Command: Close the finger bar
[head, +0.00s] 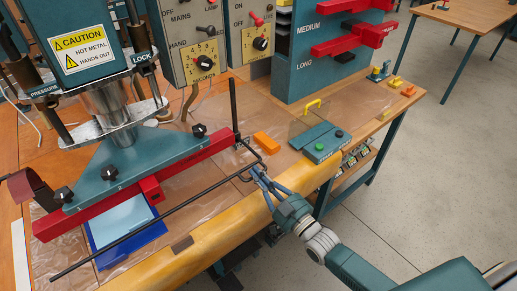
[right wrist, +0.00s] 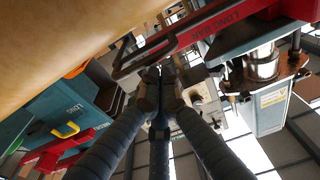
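The finger bar (head: 165,216) is a thin black rod in front of the red sealing bar (head: 190,160). It slants from the lower left to a bent right end, where a thin black upright rises. In the head view, my right gripper (head: 257,173) is at that bent end, just above the table's front edge. In the right wrist view, its fingers (right wrist: 160,82) converge close to the bar's dark loop (right wrist: 124,64). Whether they grip it is unclear. The finger bar stands apart from the red bar at its left end. My left gripper is out of view.
A blue sheet (head: 125,225) lies under the press head (head: 125,165). A green-button box (head: 322,146), an orange block (head: 267,142) and a yellow handle (head: 312,106) are right of the bar. A padded yellow edge (head: 215,236) lines the table front; floor is free at right.

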